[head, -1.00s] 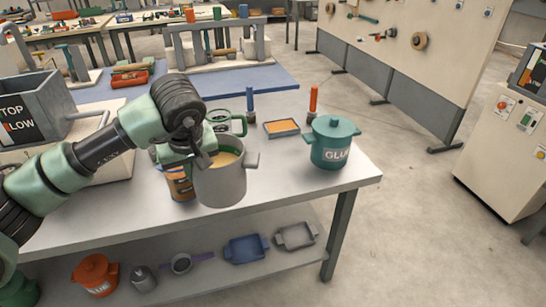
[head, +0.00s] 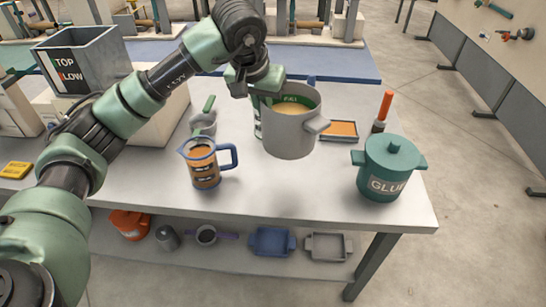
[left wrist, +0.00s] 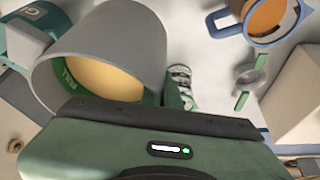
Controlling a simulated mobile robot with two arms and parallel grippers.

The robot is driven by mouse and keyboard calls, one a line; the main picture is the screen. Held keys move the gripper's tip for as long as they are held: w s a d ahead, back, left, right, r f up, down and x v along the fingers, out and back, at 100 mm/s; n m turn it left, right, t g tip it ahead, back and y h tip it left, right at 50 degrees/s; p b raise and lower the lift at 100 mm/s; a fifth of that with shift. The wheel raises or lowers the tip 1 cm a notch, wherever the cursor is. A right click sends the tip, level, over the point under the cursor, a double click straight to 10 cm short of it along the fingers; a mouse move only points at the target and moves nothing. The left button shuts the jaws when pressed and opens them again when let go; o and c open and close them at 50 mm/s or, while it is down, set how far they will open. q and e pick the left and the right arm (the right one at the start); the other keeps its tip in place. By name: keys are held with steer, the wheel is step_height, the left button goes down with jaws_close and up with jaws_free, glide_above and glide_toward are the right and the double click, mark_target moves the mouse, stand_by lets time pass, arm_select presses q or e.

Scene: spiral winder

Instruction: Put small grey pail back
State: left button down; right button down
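The small grey pail (head: 290,135) has side lugs and a cream-coloured filling with a green lettered band inside its rim. It is roughly upright over the middle of the table (head: 330,215); I cannot tell whether its base touches the top. My left gripper (head: 262,88) is at the pail's back left rim and appears shut on it; the fingertips are hidden. In the left wrist view the pail (left wrist: 135,35) fills the upper left, close against the green gripper body. My right gripper is not in view.
A blue-rimmed measuring jug (head: 203,165) stands left of the pail, a teal glue pot (head: 388,170) to the right. Behind are an orange tray (head: 340,130), an orange-handled tool (head: 383,110) and a partly hidden green-and-white container. The front table strip is clear. Trays (head: 272,242) and pots lie on the shelf below.

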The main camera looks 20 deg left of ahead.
arm_select(q)
step_height(320, 180, down, 15)
steer(key=shift+w+d+r+p, duration=0.1)
steer(key=shift+w+r+p, duration=0.05)
steer(key=shift+p, duration=0.55)
steer(key=c, duration=1.7)
jaws_free()
steer(key=shift+f, duration=0.2)
steer(key=shift+r, duration=0.1)
steer(key=shift+r, duration=0.15)
steer(key=v, duration=0.6)
steer(key=b+v, duration=0.1)
steer(key=v, duration=0.4)
steer(key=shift+s+r, duration=0.3)
steer(key=shift+s, duration=0.1)
